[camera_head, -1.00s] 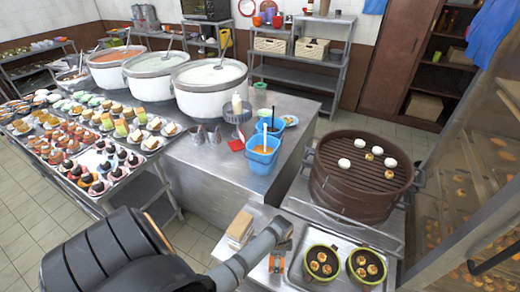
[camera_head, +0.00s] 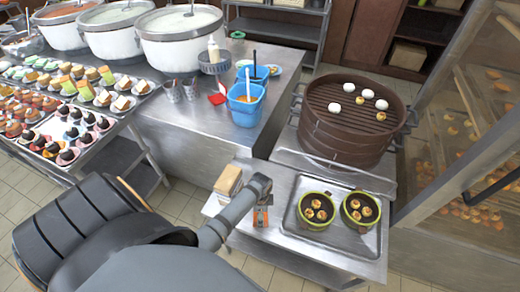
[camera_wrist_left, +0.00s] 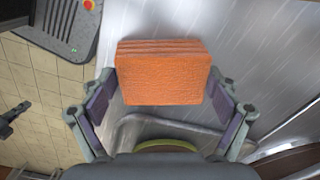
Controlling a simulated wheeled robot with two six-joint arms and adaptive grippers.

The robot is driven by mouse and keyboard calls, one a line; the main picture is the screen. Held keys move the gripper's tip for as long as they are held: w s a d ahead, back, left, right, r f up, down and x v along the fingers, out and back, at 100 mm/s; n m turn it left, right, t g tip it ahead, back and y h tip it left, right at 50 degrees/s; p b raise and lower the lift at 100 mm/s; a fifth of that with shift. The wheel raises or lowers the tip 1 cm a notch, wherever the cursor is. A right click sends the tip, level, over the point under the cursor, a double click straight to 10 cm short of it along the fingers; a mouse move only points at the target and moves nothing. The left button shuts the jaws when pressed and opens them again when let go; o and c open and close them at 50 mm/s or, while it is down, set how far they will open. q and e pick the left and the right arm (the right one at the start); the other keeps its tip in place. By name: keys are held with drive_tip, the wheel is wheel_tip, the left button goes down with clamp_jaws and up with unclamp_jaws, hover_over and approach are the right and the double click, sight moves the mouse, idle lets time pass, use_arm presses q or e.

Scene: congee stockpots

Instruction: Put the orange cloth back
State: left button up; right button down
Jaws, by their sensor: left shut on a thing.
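The orange cloth (camera_wrist_left: 160,74) is a folded, textured block with layered edges. In the left wrist view it sits between the two fingers of my left gripper (camera_wrist_left: 162,82), which is shut on it. In the head view my left gripper (camera_head: 262,208) is over the near metal table, left of the tray with two green-rimmed bowls. Only small bits of orange show there, and the arm hides the rest. I cannot tell whether the cloth touches the surface below. My right gripper is not in view.
A beige and brown stack (camera_head: 228,182) stands just left of the gripper. A metal tray (camera_head: 345,244) holds two bowls (camera_head: 317,209) on the right. A large brown steamer (camera_head: 350,125) and a blue bucket (camera_head: 246,105) stand behind. A glass cabinet (camera_head: 455,150) bounds the right side.

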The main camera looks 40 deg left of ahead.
use_arm(q)
drive_tip(key=shift+f, duration=0.1)
drive_tip(key=o, duration=0.9)
drive_tip(key=shift+c, duration=0.2)
drive_tip(key=shift+a, duration=0.1)
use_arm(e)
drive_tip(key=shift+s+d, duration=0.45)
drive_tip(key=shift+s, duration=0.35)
use_arm(q)
wheel_tip(320, 180, up, 12)
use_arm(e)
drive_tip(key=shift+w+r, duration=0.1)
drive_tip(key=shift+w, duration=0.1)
